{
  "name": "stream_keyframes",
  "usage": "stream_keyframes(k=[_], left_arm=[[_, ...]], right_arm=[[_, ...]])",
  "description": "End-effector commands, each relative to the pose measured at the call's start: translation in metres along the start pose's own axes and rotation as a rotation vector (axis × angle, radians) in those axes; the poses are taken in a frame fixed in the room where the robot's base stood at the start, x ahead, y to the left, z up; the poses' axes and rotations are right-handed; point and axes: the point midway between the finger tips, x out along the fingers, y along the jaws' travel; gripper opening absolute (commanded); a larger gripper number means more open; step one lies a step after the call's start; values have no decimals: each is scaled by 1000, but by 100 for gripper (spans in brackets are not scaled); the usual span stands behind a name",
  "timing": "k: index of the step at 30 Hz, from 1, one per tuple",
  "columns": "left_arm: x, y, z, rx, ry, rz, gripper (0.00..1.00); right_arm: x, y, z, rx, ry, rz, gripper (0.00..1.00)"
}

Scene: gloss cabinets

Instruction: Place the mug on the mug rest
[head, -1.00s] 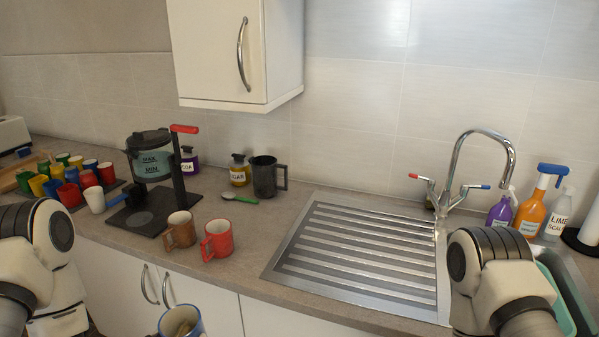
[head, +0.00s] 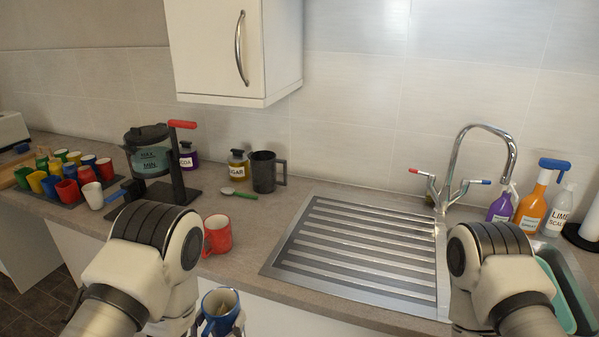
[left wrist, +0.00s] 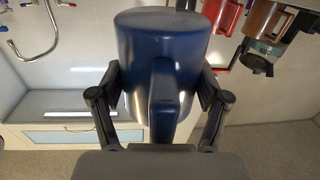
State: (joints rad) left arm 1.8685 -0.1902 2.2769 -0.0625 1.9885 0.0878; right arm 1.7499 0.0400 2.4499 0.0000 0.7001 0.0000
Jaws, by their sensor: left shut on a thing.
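A blue mug (head: 220,312) with a pale inside is held low in front of the counter edge. My left gripper (left wrist: 158,88) is shut on it, with one finger on each side of the mug in the left wrist view. The blue mug (left wrist: 158,45) fills the middle there, with its handle toward the camera. The black stand (head: 178,192) of the jug apparatus is on the counter behind my left arm, which hides part of its base. I cannot tell for sure which thing is the mug rest. My right gripper is out of view.
A red mug (head: 217,234) stands at the counter front, right beside my left arm. A brown mug (left wrist: 262,20) shows in the wrist view. A dark mug (head: 264,172), sugar jar (head: 238,166) and spoon (head: 238,193) stand behind. The ribbed steel drainer (head: 360,250) is clear.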

Motion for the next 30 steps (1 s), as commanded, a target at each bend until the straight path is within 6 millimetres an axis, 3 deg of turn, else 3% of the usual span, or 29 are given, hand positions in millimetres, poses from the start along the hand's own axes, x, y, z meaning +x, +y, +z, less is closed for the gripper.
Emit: stream_keyframes(k=[5,11,25,30], left_arm=[[14,-22,-5,1,12,-148,27],[14,-41,-6,1,14,-240,27],[14,-40,-6,2,13,-236,27],[13,-26,-4,1,8,-165,27]], right_arm=[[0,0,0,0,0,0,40],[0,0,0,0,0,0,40],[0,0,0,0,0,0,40],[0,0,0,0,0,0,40]])
